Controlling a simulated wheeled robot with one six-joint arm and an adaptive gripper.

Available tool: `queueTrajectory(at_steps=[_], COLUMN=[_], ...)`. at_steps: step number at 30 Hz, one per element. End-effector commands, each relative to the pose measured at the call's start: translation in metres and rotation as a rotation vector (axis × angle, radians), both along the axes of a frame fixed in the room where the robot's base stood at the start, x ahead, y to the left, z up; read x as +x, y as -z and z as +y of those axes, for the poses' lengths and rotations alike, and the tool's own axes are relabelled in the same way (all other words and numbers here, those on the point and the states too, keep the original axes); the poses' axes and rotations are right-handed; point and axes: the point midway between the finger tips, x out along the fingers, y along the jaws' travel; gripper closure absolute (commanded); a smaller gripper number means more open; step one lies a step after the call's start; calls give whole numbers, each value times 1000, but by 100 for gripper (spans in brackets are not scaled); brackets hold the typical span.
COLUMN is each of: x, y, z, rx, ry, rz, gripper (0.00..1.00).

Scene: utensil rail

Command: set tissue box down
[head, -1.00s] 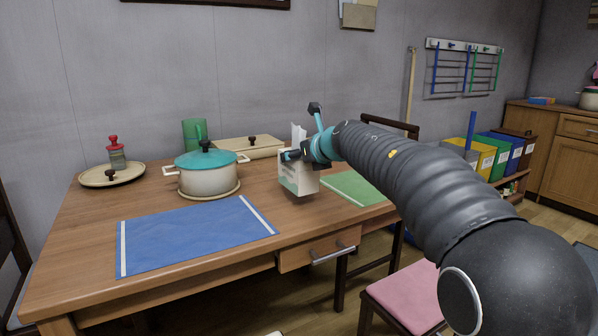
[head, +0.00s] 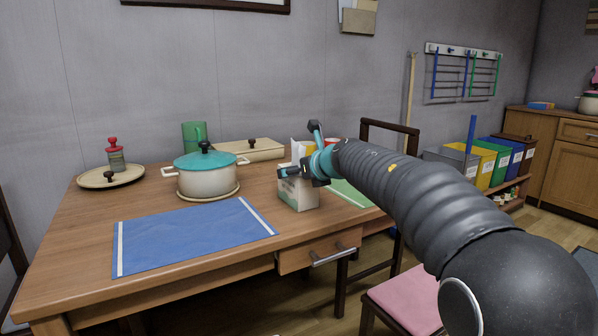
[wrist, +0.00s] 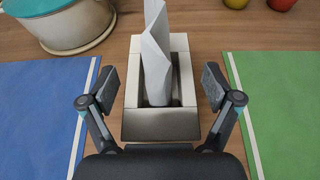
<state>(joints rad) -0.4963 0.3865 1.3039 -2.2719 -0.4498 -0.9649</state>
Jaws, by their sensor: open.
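The tissue box (head: 298,193) is a white box with a tissue sticking up, standing on the wooden table. In the wrist view the tissue box (wrist: 161,122) stands upright between the blue mat and the green mat. My gripper (head: 297,172) is at the box's top. In the wrist view my gripper (wrist: 160,88) is open, with one finger on each side of the box and a visible gap at both sides. The box's far lower part is hidden in the wrist view.
A blue mat (head: 190,236) lies to the left and a green mat (head: 350,194) to the right. A teal-lidded pot (head: 207,181) stands behind the blue mat. Red and yellow round things (wrist: 282,4) are behind the box. A chair (head: 392,134) stands at the table's right.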

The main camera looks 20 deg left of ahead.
Motion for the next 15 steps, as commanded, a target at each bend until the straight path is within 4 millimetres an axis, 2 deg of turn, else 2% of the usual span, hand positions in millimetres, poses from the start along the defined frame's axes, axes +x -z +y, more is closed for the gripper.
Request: queueTrajectory(at_steps=[4,8,15], x=[0,-6,-33], y=[-3,-8,-25], z=[0,-8,-40], rx=[1,1,2], ry=[0,1,2], rz=[-1,-2,-1], gripper=[11,11,11])
